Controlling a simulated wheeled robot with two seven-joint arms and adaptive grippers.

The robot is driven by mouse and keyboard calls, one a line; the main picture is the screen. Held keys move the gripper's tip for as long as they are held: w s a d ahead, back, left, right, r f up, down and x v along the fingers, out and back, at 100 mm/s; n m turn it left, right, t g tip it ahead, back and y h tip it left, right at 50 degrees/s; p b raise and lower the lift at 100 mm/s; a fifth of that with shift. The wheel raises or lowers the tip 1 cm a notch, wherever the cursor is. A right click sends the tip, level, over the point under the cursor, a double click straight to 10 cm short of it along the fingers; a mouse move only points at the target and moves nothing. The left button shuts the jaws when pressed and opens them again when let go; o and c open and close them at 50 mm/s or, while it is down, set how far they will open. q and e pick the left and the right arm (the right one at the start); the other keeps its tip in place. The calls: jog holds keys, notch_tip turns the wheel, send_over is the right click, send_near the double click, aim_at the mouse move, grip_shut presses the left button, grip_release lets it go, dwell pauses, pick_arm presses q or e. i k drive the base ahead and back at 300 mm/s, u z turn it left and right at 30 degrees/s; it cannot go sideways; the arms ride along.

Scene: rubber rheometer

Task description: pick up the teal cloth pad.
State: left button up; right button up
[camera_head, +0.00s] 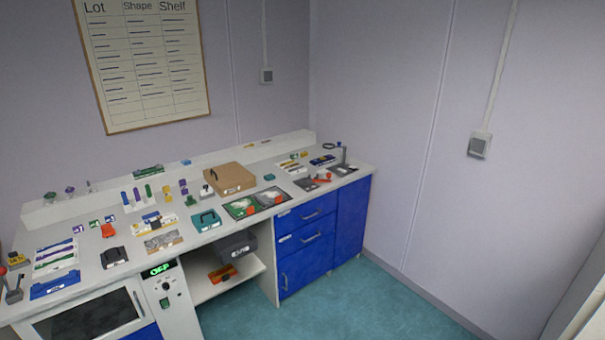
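Two teal things lie on the white bench top. A small flat teal piece (269,177), which looks like the cloth pad, lies to the right of the cardboard box and behind the dark green-patterned trays. It is too small to make out its texture. A larger teal item (206,220) with a dark handle-like shape lies nearer the front edge and looks more like a case. Neither of my grippers is in view.
The crowded bench (92,263) runs along the left wall. A cardboard box (229,178) and patterned trays (241,208) stand near the small teal piece. Blue drawers (305,236) are below the right part. The teal floor (380,305) in front is clear.

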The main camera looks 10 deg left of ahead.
aim_at(267, 178)
jog(key=z, duration=0.35)
jog(key=i, duration=2.65)
jog(key=u, duration=1.65)
jog(key=i, duration=0.85)
jog(key=u, duration=0.75)
